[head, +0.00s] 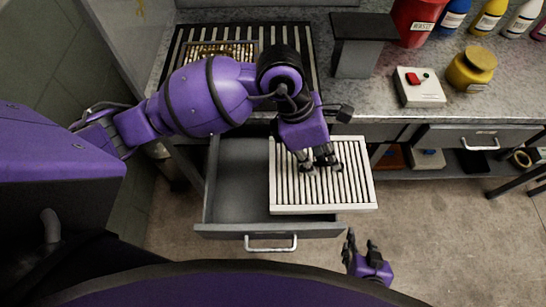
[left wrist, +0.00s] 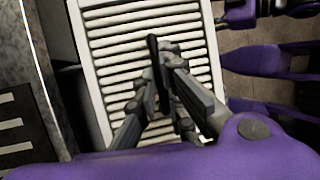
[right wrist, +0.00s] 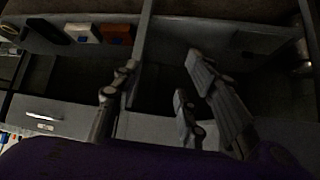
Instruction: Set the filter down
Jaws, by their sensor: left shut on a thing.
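The filter (head: 350,190) is a white slatted panel. It is over the right part of the open grey drawer (head: 238,170) and reaches past the drawer's right side. I cannot tell whether it touches the drawer. My left gripper (head: 318,166) is shut on the filter near its middle. In the left wrist view the filter's slats (left wrist: 115,60) fill the middle behind the fingers (left wrist: 165,122). My right gripper (head: 362,245) is empty, with its fingers apart, low and to the right of the drawer front. Its fingers (right wrist: 155,95) show in the right wrist view.
On the worktop are a dark slatted grate (head: 180,48), a grey stand (head: 355,58), a button box (head: 420,88), a red waste bin (head: 415,20) and a yellow jar (head: 470,70). A closed drawer (head: 475,135) and a lower shelf are at right. The floor (head: 450,240) is clear.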

